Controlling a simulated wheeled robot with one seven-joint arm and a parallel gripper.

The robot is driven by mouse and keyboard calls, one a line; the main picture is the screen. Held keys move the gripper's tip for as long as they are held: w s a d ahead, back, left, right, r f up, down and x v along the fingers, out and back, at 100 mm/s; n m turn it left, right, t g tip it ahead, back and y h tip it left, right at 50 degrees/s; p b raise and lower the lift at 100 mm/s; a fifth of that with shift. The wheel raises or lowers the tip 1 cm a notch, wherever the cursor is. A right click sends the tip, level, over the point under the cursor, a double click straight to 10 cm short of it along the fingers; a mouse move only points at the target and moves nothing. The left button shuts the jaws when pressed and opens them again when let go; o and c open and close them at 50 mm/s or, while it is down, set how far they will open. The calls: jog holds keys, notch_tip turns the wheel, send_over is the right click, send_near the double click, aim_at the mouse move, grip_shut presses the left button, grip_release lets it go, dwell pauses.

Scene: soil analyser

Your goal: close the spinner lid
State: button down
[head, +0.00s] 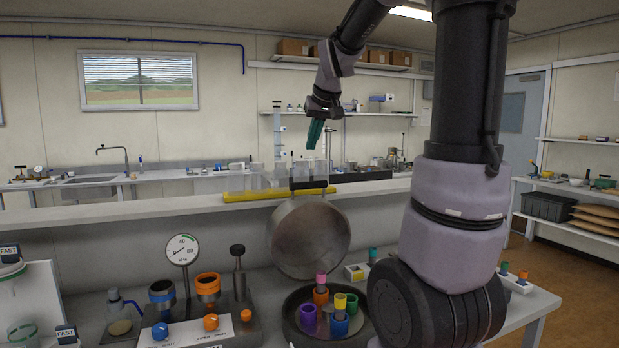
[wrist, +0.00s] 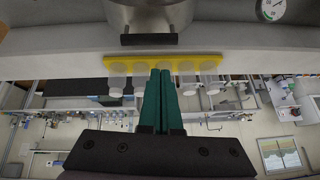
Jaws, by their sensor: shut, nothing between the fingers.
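The spinner (head: 293,333) is a dark round bowl on the bench, holding several coloured tube holders. Its lid (head: 310,238) is a round metal disc standing open, raised behind the bowl. The lid also shows at the top of the wrist view (wrist: 150,15), with a dark bar (wrist: 149,39) at its edge. My gripper (head: 315,133) is in the air above and behind the lid, with its green fingers pointing down. In the wrist view the fingers (wrist: 161,75) are together with nothing between them. They appear apart from the lid.
A yellow rack (head: 250,196) with clear cups sits on the raised shelf (head: 150,212) behind the lid. A pressure gauge (head: 182,250), blue and orange cups and a control panel (head: 187,334) stand left of the spinner. A small white tube block (head: 357,272) is at its right.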

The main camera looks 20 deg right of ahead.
jog(key=w+d+f+n, duration=0.1)
jog(key=w+d+f, duration=0.1)
jog(key=w, duration=0.5)
jog(key=f, duration=0.3)
jog(key=w+f, duration=0.1)
jog(key=f, duration=0.1)
jog(key=w+f, duration=0.1)
jog(key=f, duration=0.2)
jog(key=shift+d+f, duration=0.15)
jog(key=shift+f, duration=0.2)
jog(key=shift+s+f, duration=0.2)
jog(key=shift+s, duration=0.2)
